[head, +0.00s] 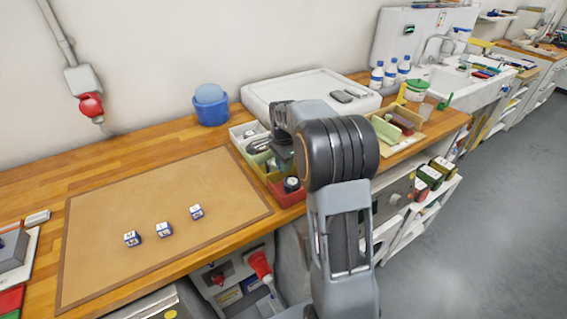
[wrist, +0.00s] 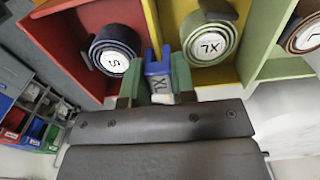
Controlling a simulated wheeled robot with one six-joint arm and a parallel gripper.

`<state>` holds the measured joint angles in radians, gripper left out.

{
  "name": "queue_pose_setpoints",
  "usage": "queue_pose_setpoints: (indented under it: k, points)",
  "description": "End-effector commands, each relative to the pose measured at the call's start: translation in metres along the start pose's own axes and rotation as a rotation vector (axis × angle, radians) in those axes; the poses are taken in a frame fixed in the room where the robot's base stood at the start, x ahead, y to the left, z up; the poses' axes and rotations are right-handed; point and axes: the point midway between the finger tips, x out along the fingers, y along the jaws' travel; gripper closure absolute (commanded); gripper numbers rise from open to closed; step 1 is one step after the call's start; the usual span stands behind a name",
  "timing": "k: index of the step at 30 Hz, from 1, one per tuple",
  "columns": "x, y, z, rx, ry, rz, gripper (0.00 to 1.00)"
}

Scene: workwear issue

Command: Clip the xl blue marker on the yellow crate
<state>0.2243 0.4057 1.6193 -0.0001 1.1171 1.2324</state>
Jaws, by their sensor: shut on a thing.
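My gripper (wrist: 156,84) is shut on the xl blue marker (wrist: 158,78), a small blue clip with a white face reading XL. The marker's prongs point toward the front of the yellow crate (wrist: 152,28), near its corner beside the red crate (wrist: 62,38). I cannot tell whether the marker touches the rim. A roll labelled S (wrist: 113,62) lies in the red crate. In the head view my arm hides the gripper's fingertips and the held marker.
A green crate (wrist: 258,50) adjoins the yellow one on the right. Three other blue markers, one (head: 132,238), another (head: 163,229) and a third (head: 196,211), stand on the brown mat (head: 110,205). A blue tub (head: 211,112) and a white tray (head: 300,88) stand behind.

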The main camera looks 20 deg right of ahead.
Motion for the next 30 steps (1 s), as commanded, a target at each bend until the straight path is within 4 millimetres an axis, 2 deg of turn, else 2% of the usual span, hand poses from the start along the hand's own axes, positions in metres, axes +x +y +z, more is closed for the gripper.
queue_pose_setpoints:
  k: [24,25,30]
  points:
    - [0.0084,-0.0002,-0.0001,0.000,0.000,0.000,0.97]
    - [0.0084,-0.0002,-0.0001,0.000,0.000,0.000,0.73]
    - [0.0084,-0.0002,-0.0001,0.000,0.000,0.000,0.56]
